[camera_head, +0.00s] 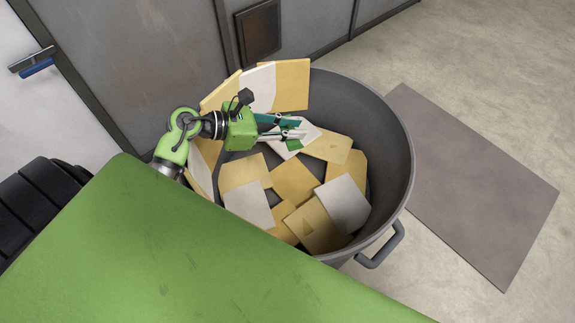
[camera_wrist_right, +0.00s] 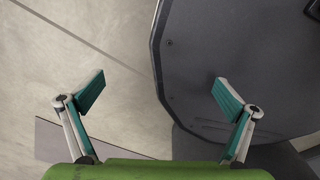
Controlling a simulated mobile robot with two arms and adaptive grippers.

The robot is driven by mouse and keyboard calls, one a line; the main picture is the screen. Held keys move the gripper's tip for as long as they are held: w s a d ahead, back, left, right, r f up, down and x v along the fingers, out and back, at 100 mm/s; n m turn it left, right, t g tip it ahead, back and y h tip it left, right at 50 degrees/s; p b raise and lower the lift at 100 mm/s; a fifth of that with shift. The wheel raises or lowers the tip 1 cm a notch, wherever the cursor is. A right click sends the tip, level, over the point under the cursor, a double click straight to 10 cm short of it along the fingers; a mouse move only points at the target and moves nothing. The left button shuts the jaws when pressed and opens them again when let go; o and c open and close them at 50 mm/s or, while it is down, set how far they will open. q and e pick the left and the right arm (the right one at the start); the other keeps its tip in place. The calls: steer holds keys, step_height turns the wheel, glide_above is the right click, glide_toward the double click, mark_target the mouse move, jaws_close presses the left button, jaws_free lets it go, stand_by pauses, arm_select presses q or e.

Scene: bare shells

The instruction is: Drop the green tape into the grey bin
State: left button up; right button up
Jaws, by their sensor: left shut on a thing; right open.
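The grey bin (camera_head: 401,130) is a large round tub with a side handle, filled with tan and pale flat pieces. My left gripper (camera_head: 299,129) reaches in over the bin's far left part and is shut on the green tape (camera_head: 293,146). Only a small green bit of the tape shows below the fingers, above the flat pieces. I cannot tell the height of the gap under it. My right gripper (camera_wrist_right: 160,95) is open and empty in the right wrist view. It is not seen in the head view.
A green surface (camera_head: 180,240) fills the near left and covers part of the bin's near rim. A grey wall with a dark panel (camera_head: 259,32) stands behind the bin. A flat grey mat (camera_head: 470,180) lies on the floor at right, with clear floor around it.

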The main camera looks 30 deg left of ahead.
arm_select(q)
steer(key=shift+f, duration=0.45)
steer(key=o, duration=1)
steer(key=shift+s+a, duration=0.1)
steer(key=v, duration=1.1)
steer(key=shift+s+a+r, duration=0.15)
steer(key=shift+s+a, duration=0.05)
steer(key=shift+s, duration=0.15)
arm_select(e)
steer(key=shift+w+f, duration=0.35)
steer(key=shift+w, duration=0.15)
